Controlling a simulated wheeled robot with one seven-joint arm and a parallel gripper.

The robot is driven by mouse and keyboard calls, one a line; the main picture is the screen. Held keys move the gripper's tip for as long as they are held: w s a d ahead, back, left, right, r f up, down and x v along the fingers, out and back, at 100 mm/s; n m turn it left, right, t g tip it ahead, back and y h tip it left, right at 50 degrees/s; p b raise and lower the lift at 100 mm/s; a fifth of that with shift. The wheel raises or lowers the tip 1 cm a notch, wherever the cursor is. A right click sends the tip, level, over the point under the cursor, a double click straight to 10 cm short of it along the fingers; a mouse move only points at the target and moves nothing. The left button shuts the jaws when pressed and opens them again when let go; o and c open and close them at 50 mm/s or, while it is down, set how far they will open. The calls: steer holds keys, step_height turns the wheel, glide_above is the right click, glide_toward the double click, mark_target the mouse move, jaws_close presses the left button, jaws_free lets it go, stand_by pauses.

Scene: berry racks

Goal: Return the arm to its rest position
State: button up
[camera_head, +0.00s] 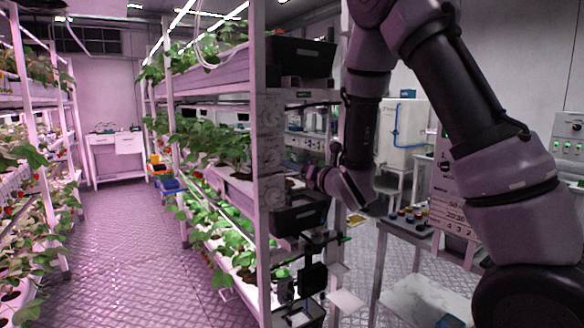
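My arm rises from the lower right, bends at the top of the view and hangs down beside the end post of the middle rack (262,150). My gripper (314,178) is at the arm's lower end, pointing left toward the rack end. It is small and dark against the clutter, so I cannot make out whether its fingers are apart or hold anything. A black bin (300,215) on the rack end is just below it in the picture. I cannot tell whether the gripper touches the bin or the rack.
Another black bin (300,58) sits higher on the rack end. A trolley with small coloured items (410,214) stands right, near a white tank (402,135). Another plant rack (45,120) stands left.

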steer(key=s+d+r+m+g+h, duration=0.15)
steer(key=d+r+m+h, duration=0.25)
steer(key=d+m, duration=0.6)
steer(key=s+d+r+m+g+h, duration=0.1)
steer(key=s+d+r+m+h, duration=0.15)
steer(key=d+r+m, duration=0.75)
steer(key=s+d+f+m+g, duration=0.1)
steer(key=s+m+g, duration=0.1)
steer(key=s+m, duration=0.9)
steer(key=s+d+f+m+g+h, duration=0.1)
steer(key=s+d+m+g, duration=0.1)
steer(key=s+m, duration=0.9)
steer(key=shift+s+d+g, duration=0.3)
steer(key=shift+s+g, duration=0.45)
steer(key=shift+s, duration=0.1)
